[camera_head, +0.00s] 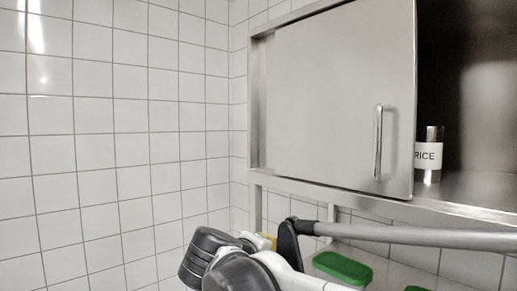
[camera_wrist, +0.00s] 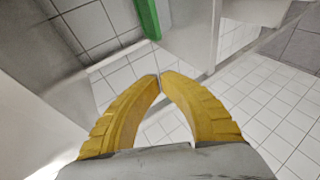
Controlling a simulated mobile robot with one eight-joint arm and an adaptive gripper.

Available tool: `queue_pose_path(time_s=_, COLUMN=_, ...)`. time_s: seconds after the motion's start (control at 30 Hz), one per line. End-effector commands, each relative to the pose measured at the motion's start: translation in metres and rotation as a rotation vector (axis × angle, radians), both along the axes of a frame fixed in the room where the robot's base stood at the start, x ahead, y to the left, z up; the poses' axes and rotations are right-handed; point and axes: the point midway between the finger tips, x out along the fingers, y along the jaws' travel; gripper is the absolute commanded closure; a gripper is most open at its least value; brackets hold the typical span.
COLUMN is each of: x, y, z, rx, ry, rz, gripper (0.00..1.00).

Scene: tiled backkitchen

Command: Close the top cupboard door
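The top cupboard (camera_head: 258,100) is a steel wall unit with a flat grey door (camera_head: 330,95). The door covers its left part and has a vertical bar handle (camera_head: 378,143) near its right edge. To the right of the door, the cupboard interior is open to view. My gripper shows in the wrist view (camera_wrist: 159,76) with its two yellow fingers curved together, tips meeting or almost meeting, and nothing between them. In the head view only a bit of yellow shows, low and left of the handle, below the cupboard and apart from the door.
A jar labelled RICE (camera_head: 428,156) stands inside the cupboard, just right of the door edge. A green-lidded container (camera_head: 342,268) sits below, with another green lid (camera_head: 416,289) at the bottom edge. White tiled walls (camera_head: 120,130) are behind and to the left.

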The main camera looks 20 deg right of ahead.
Motion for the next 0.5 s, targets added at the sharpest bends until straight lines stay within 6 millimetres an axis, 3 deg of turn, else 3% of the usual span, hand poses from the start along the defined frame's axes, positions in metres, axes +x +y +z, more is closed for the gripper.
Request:
queue_pose_path(time_s=0.03, x=0.016, y=0.007, z=0.055, rx=-0.071, ry=-0.014, rz=0.010, gripper=1.00)
queue_pose_path(time_s=0.1, x=0.036, y=0.016, z=0.105, rx=-0.176, ry=-0.040, rz=0.015, gripper=1.00)
queue_pose_path(time_s=0.2, x=0.057, y=0.031, z=0.166, rx=-0.303, ry=-0.077, rz=0.020, gripper=1.00)
queue_pose_path(time_s=0.33, x=0.075, y=0.048, z=0.217, rx=-0.417, ry=-0.118, rz=0.021, gripper=1.00)
queue_pose_path(time_s=0.5, x=0.084, y=0.057, z=0.240, rx=-0.477, ry=-0.141, rz=0.019, gripper=1.00)
